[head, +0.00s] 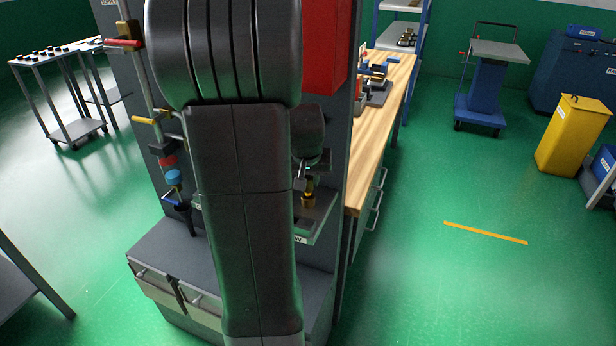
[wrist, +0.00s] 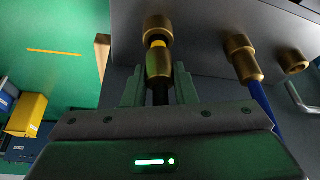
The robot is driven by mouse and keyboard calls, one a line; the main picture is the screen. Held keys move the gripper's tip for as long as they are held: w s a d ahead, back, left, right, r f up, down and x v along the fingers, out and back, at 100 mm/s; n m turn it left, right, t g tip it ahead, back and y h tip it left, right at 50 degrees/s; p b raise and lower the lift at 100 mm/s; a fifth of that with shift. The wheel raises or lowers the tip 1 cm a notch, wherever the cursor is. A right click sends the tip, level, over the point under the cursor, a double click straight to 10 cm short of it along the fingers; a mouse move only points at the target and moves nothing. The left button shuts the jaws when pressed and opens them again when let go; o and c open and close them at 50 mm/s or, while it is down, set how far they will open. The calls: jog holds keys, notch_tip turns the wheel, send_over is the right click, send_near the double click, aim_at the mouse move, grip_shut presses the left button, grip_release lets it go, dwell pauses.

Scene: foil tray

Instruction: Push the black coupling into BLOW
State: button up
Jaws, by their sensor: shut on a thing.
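In the wrist view my gripper (wrist: 158,92) is shut on the black coupling (wrist: 160,95), whose dark body sits between the fingers. Its brass collar (wrist: 160,66) and a yellow band (wrist: 158,43) stick out beyond the fingertips. The yellow band lines up with a brass socket (wrist: 157,24) on the grey panel and meets its mouth; how deep it sits I cannot tell. In the head view my arm hides most of the panel. A brass fitting (head: 308,194) shows right of the arm, above a label (head: 300,239) of which only a final W is readable.
A second brass socket (wrist: 241,55) holds a blue hose (wrist: 263,100); a third brass socket (wrist: 293,62) is empty. A wooden workbench (head: 385,95) stands behind the panel.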

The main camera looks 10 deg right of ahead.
jog(key=shift+f+b, duration=0.6)
jog(key=shift+f, duration=0.25)
jog(key=o, duration=1.1)
jog(key=shift+c, duration=0.2)
jog(key=shift+r, duration=0.1)
jog(key=v, duration=1.3)
jog(key=shift+s+r, duration=0.2)
jog(key=shift+r, duration=0.1)
jog(key=shift+f, duration=0.15)
jog(key=x, duration=1.3)
jog(key=shift+w+f, duration=0.2)
jog(key=shift+f, duration=0.05)
jog(key=shift+r+p, duration=0.3)
jog(key=shift+r, duration=0.05)
